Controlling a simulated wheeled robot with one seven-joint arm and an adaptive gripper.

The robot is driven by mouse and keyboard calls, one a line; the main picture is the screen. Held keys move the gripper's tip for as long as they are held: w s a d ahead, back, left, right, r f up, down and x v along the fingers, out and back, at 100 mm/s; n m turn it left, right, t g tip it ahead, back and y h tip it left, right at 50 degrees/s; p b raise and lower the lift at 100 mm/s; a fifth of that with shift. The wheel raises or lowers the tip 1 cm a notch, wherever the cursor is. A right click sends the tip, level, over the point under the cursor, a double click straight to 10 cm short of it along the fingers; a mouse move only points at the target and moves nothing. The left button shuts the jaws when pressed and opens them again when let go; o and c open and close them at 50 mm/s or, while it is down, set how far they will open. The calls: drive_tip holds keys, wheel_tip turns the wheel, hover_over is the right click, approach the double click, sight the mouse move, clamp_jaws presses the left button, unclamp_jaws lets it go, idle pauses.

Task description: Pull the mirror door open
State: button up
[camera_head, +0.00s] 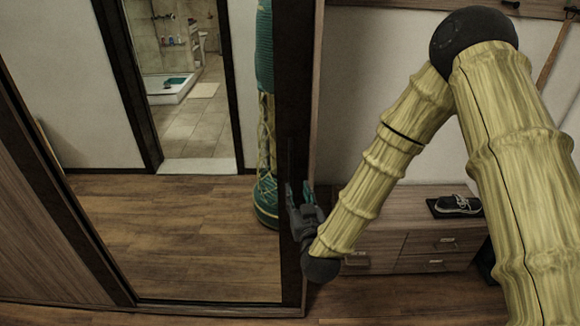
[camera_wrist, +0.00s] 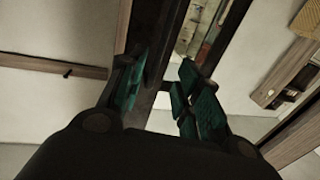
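The mirror door (camera_head: 293,120) is a tall mirror panel in a dark frame, filling the left and middle of the head view. Its glass reflects a bathroom doorway, the wood floor and part of my own body. My gripper (camera_head: 303,194) is at the door's right edge, below mid-height in the picture. In the wrist view, my gripper (camera_wrist: 162,82) has its two teal-padded fingers apart, one on each side of a dark upright edge of the door (camera_wrist: 173,45). Whether both pads touch that edge is unclear. No handle shows.
A low wooden drawer cabinet (camera_head: 420,240) stands right of the door, behind my arm, with a dark shoe (camera_head: 457,204) on a black tray on top. A brown wood-grain panel (camera_head: 35,210) is at the left. A strip of wood floor (camera_head: 400,307) is bare in front.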

sight(291, 174)
drive_tip(key=w+p, duration=0.1)
drive_tip(key=w, duration=0.2)
drive_tip(key=w+a+p, duration=0.1)
drive_tip(key=w, duration=0.2)
drive_tip(key=w+p, duration=0.2)
drive_tip(key=w, duration=0.1)
drive_tip(key=shift+a, duration=0.4)
drive_tip(key=shift+w+a+f, duration=0.1)
drive_tip(key=shift+w, duration=0.6)
clamp_jaws()
drive_tip(key=shift+a, duration=0.1)
